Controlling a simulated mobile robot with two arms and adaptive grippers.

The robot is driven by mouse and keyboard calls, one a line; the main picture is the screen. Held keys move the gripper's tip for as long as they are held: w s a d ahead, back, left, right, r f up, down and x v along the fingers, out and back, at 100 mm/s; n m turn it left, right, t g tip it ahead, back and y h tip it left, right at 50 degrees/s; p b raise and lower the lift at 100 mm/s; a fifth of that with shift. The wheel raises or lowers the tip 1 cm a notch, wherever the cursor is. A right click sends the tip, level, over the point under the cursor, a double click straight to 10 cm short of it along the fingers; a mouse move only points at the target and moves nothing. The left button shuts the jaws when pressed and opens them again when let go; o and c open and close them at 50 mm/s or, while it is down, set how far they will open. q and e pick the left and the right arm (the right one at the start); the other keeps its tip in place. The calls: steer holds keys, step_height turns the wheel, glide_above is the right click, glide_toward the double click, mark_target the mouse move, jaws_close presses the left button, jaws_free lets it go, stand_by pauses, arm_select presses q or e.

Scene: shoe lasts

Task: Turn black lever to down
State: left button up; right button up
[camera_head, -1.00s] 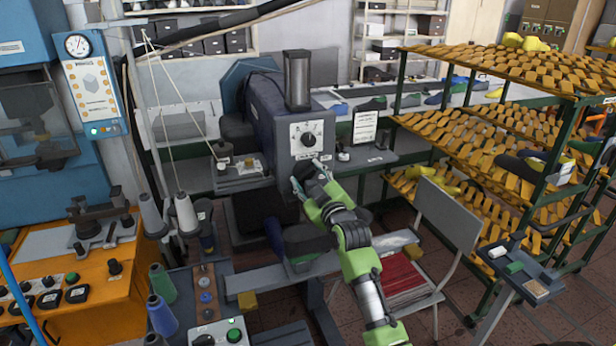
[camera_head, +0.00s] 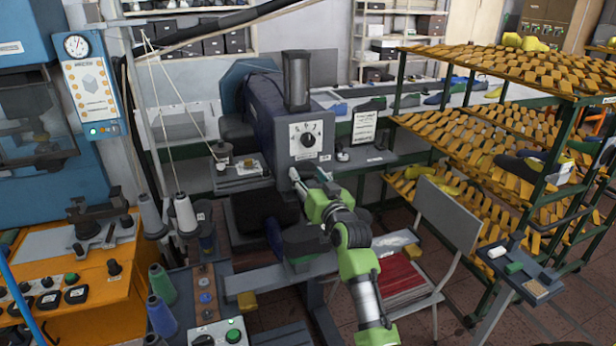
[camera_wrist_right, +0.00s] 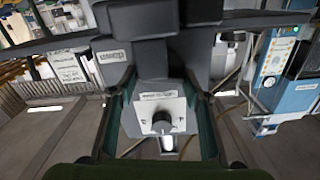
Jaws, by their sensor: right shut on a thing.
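The grey machine (camera_head: 262,125) stands at the centre, with a white dial plate and a round black knob (camera_head: 308,139) on its front. In the right wrist view the plate appears upside down, with its black knob (camera_wrist_right: 162,123) showing between my fingers. My right gripper (camera_head: 299,180) is at the machine's front, below the dial plate and clear of the knob in the head view. It is shut on the black lever, which the gripper mostly hides, so its exact angle cannot be told. My left gripper is not in view.
A shelf rack (camera_head: 470,130) with yellow-orange pieces stands at the right. A grey chair (camera_head: 447,213) with a red seat is beside my right arm. An orange control bench (camera_head: 95,270) stands at the left. Thread cones (camera_head: 163,315) stand at the front left.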

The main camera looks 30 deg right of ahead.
steer(key=m, duration=0.4)
steer(key=shift+f+m, duration=0.1)
steer(key=shift+m, duration=0.3)
stand_by(0.4)
steer(key=o, duration=1.1)
steer(key=v, duration=1.2)
